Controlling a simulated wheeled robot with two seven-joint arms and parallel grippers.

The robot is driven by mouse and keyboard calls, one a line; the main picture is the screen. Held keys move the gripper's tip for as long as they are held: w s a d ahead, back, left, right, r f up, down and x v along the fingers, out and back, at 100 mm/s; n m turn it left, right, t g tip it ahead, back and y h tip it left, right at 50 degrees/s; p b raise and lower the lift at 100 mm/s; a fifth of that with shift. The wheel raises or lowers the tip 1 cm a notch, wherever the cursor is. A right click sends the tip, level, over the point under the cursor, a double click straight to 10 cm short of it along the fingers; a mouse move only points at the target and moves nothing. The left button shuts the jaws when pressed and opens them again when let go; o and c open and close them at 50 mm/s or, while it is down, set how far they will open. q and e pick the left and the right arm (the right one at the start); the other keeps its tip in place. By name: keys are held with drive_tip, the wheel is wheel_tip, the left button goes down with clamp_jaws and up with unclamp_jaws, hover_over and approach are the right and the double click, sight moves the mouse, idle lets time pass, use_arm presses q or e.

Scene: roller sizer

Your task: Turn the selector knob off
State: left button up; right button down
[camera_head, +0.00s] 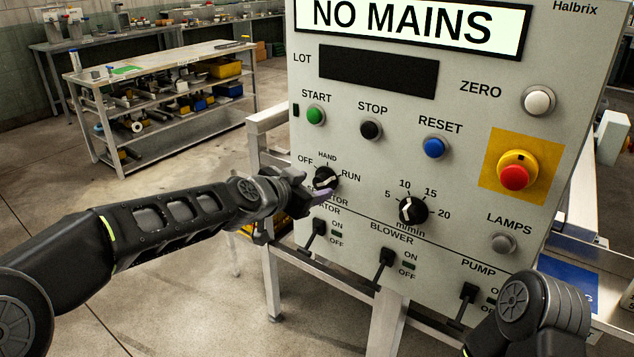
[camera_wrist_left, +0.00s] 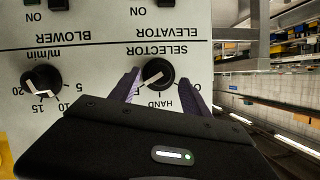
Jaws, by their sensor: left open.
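The selector knob (camera_head: 326,177) is a black round knob with a white pointer on the grey panel, among the labels OFF, HAND and RUN. Its pointer appears turned toward the RUN side. My left gripper (camera_head: 313,187) is open in front of it, partly covering the knob and its lower label. In the left wrist view, upside down, the knob (camera_wrist_left: 158,74) shows between the two purplish fingers of the left gripper (camera_wrist_left: 160,80). I cannot tell whether they touch it. My right gripper is out of view; only part of my right arm shows at lower right.
The m/min dial (camera_head: 412,210) sits right of the selector. Switches for elevator (camera_head: 317,229), blower (camera_head: 386,259) and pump (camera_head: 467,295) are below. START (camera_head: 315,115), STOP (camera_head: 371,129) and RESET (camera_head: 435,147) buttons are above; a red emergency button (camera_head: 515,177) is at right.

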sight(323, 182)
use_arm(q)
drive_tip(key=shift+x, duration=1.45)
drive_tip(key=shift+c, duration=0.5)
clamp_jaws()
